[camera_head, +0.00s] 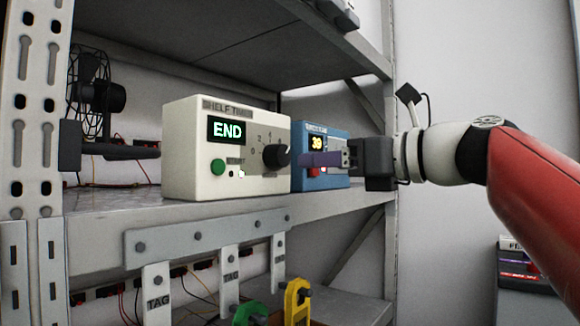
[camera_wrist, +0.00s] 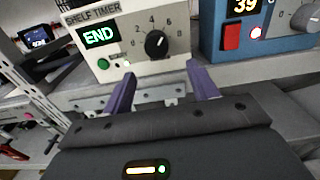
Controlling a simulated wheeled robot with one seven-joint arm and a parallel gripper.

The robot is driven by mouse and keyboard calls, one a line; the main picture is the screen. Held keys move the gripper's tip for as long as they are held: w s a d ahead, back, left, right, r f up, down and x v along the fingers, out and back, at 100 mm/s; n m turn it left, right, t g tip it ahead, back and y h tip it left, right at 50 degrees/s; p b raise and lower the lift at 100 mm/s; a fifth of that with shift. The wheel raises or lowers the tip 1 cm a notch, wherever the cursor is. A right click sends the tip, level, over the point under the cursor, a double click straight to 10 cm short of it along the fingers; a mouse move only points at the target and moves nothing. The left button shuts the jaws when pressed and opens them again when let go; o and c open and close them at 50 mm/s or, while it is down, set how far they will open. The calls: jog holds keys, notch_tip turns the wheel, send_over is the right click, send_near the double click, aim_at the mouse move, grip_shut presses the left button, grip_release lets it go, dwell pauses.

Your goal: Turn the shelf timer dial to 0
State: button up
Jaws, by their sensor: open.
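The shelf timer (camera_head: 180,150) is a cream box on the shelf, and its display reads END in green. Its black dial (camera_head: 276,156) sits on the right of the front face, beside a number scale; a small pale mark shows toward its right side. The dial also shows in the wrist view (camera_wrist: 155,45), with the numbers arched above it and the mark toward the upper right. My gripper (camera_head: 304,158) is open with purple fingers, in front of the timer. In the wrist view my gripper (camera_wrist: 161,70) has its fingertips apart, below the dial on either side, holding nothing.
A blue unit (camera_head: 322,135) reading 39, with a red button, stands right of the timer. A black fan (camera_head: 92,85) is at the left. A shelf (camera_head: 225,45) hangs above. Tag plates (camera_head: 230,270) and green and yellow hooks hang below the shelf edge.

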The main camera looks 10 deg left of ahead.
aim_at(285, 157)
jog(key=x, duration=0.8)
jog(key=shift+s+r+p, duration=0.15)
jog(key=shift+r+p, duration=0.25)
jog(key=c, duration=1)
